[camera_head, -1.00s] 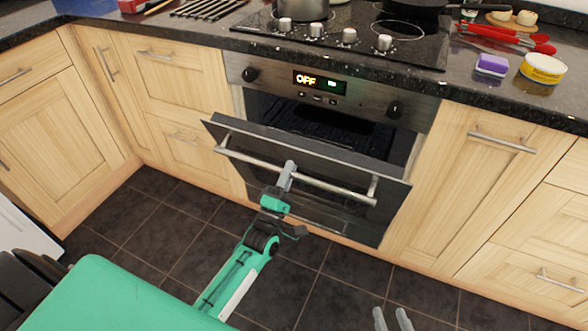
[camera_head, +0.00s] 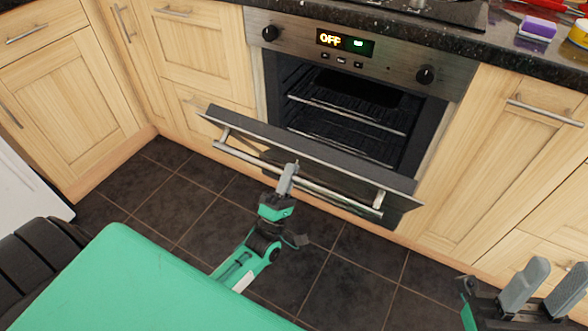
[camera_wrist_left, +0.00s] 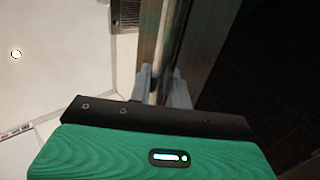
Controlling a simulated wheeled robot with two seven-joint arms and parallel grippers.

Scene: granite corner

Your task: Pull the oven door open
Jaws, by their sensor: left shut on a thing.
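The oven (camera_head: 375,59) is set into the cabinets, and its display reads OFF. The oven door (camera_head: 335,157) is tilted well open, and the dark cavity with wire racks (camera_head: 345,115) shows above it. A metal bar handle (camera_head: 340,199) runs along the door's outer face. My left gripper (camera_head: 290,170) is shut on the handle near its middle. In the left wrist view its fingers (camera_wrist_left: 164,88) sit around the bar beside the door. My right gripper (camera_head: 541,290) is at the lower right, its fingers apart and empty, away from the oven.
Wooden cabinets stand on both sides of the oven. The granite counter (camera_head: 480,42) above holds a hob, a purple sponge (camera_head: 537,28) and a yellow tin at the right edge. Dark tiled floor (camera_head: 340,285) in front of the oven is free.

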